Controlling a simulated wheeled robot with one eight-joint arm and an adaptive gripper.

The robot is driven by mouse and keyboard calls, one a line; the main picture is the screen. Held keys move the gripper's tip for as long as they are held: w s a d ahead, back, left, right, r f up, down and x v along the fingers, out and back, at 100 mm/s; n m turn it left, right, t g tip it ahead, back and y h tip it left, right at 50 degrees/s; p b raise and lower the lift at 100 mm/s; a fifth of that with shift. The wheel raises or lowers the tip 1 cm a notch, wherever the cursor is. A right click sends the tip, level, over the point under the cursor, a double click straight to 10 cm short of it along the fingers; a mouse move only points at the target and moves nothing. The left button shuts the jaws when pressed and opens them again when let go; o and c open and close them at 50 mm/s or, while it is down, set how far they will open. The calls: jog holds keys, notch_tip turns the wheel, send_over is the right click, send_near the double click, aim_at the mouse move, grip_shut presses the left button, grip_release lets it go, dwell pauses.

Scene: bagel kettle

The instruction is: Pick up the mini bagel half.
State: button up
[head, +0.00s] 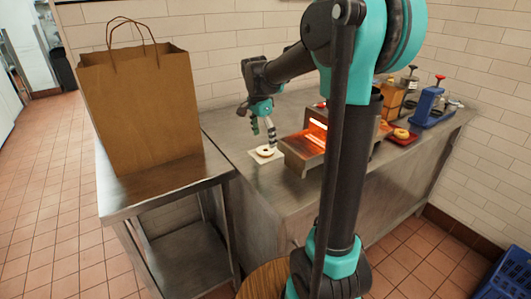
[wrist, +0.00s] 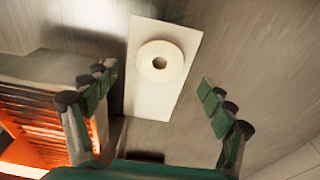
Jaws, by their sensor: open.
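The mini bagel half (head: 266,151) is a small pale ring lying on a white paper sheet (head: 257,160) on the steel counter. In the wrist view the bagel half (wrist: 172,66) lies flat with its hole facing up, on the upper part of the paper (wrist: 146,96). My gripper (head: 263,128) is above the counter, close over the bagel half in the head view. In the wrist view my gripper (wrist: 156,95) is open and empty, its green fingers wide apart, with the bagel half lying beyond and between the fingertips. Nothing hides the bagel half in the wrist view.
A glowing toaster (head: 305,148) stands right beside the paper; its orange grill (wrist: 40,120) is near the left finger. A red tray (head: 402,136) with a bagel and a blue device (head: 429,107) stand farther right. A paper bag (head: 140,110) stands on the left table.

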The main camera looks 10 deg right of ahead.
aim_at(261, 150)
jog(key=f, duration=0.4)
jog(key=shift+w+d+f, duration=0.1)
jog(key=shift+d+f, duration=0.1)
jog(key=shift+d, duration=0.05)
jog(key=c, duration=0.9)
